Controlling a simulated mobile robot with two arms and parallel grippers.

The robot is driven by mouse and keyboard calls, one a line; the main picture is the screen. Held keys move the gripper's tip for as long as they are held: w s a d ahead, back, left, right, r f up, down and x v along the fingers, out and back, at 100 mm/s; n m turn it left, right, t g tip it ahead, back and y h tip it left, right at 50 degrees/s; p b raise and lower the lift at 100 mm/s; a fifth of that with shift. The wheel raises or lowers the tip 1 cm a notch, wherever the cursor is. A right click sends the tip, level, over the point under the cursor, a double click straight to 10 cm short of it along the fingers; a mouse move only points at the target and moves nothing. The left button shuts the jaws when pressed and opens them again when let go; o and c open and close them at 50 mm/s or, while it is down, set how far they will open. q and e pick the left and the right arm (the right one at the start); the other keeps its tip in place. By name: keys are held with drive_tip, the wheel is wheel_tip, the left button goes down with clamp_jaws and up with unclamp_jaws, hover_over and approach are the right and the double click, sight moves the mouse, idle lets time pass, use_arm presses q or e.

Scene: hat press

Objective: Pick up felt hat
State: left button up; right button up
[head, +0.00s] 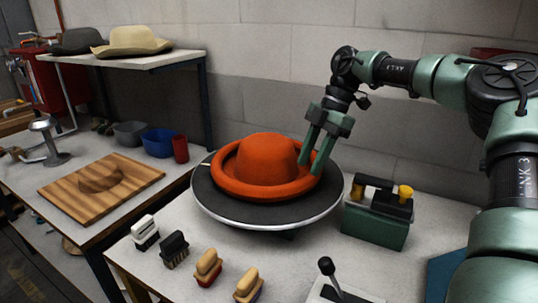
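The felt hat (267,152) is bright orange, with a round crown and an upturned brim. It sits brim down on a dark round turntable (232,208) with a pale rim. My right gripper (311,168) reaches down from the upper right to the right side of the brim. Its two green fingers are spread, with a gap between them, and the tips are at the brim, one on the crown side. I cannot tell whether they touch the felt. My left gripper is out of view.
Several brushes (207,267) stand along the front edge of the table. A green block with a black-and-yellow tool (376,213) is right of the turntable. A lever (331,275) stands in front. A side bench holds a wooden board (130,172); hats (132,41) lie on the shelf.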

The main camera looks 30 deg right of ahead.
sight(297, 191)
drive_tip(key=shift+x, duration=1.25)
drive_tip(key=x, duration=0.4)
drive_tip(key=shift+a+f+p, duration=0.15)
drive_tip(key=shift+p, duration=0.25)
drive_tip(key=shift+a+f, duration=0.1)
drive_tip(key=shift+f, duration=0.35)
clamp_jaws()
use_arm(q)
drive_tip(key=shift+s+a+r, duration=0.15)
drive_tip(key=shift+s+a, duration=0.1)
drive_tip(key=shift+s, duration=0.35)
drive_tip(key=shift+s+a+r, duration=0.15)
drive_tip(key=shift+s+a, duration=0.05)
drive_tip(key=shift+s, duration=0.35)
use_arm(e)
drive_tip(key=shift+w, duration=0.1)
